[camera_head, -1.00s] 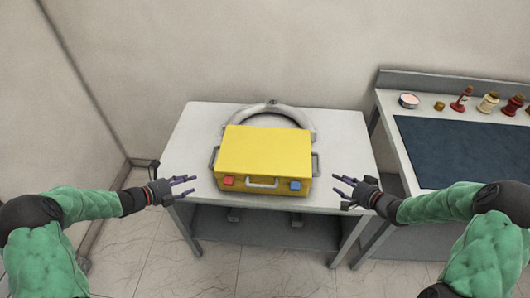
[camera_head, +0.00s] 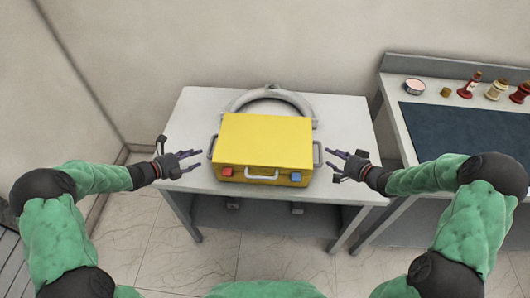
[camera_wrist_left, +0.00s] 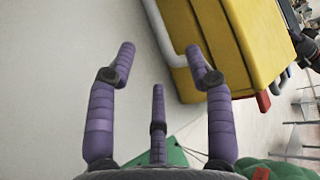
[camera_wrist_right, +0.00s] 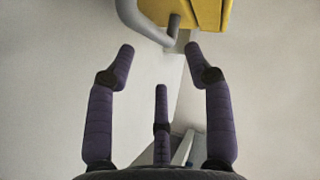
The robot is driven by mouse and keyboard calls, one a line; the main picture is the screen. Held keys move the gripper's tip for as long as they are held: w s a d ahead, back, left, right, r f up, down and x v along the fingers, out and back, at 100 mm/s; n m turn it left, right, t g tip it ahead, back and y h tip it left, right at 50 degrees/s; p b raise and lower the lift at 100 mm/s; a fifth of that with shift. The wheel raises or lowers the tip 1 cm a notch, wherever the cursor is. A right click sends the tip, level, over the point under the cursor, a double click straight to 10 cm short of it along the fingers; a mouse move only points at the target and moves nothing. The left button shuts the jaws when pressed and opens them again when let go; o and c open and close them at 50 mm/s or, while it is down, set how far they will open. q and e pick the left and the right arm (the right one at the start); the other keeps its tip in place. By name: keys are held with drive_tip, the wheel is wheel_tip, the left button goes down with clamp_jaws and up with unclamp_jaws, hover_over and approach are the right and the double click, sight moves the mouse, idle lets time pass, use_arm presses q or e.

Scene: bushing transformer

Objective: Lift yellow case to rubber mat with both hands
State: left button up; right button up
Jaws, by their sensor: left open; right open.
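The yellow case (camera_head: 265,142) sits flat on the white table (camera_head: 195,115), with a red latch, a blue latch and a grey front handle facing me. A grey side handle is on its left (camera_head: 211,148) and another on its right (camera_head: 319,153). The rubber mat (camera_head: 465,137) is dark blue and lies on the bench at the right. My left gripper (camera_head: 196,160) is open just left of the left handle; the handle shows beyond its fingers in the left wrist view (camera_wrist_left: 165,40). My right gripper (camera_head: 335,163) is open just right of the right handle, seen also in the right wrist view (camera_wrist_right: 140,22). Both are empty.
A grey ring-shaped part (camera_head: 270,98) lies behind the case. The grey bench (camera_head: 395,95) holds a round tin (camera_head: 414,87), a small brown piece (camera_head: 445,92), a red bottle-like item (camera_head: 469,85) and spools (camera_head: 496,90) along its back. The mat's surface looks clear.

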sight(209, 149)
use_arm(q)
drive_tip(key=x, duration=0.7)
drive_tip(key=shift+w+d+f, duration=0.1)
drive_tip(key=shift+w+d, duration=0.05)
drive_tip(key=shift+w, duration=0.05)
use_arm(e)
drive_tip(key=x, duration=0.7)
drive_tip(key=shift+w+a+f, duration=0.15)
drive_tip(key=shift+w+f, duration=0.05)
drive_tip(key=shift+w, duration=0.05)
use_arm(q)
clamp_jaws()
use_arm(e)
clamp_jaws()
drive_tip(key=shift+r, duration=0.1)
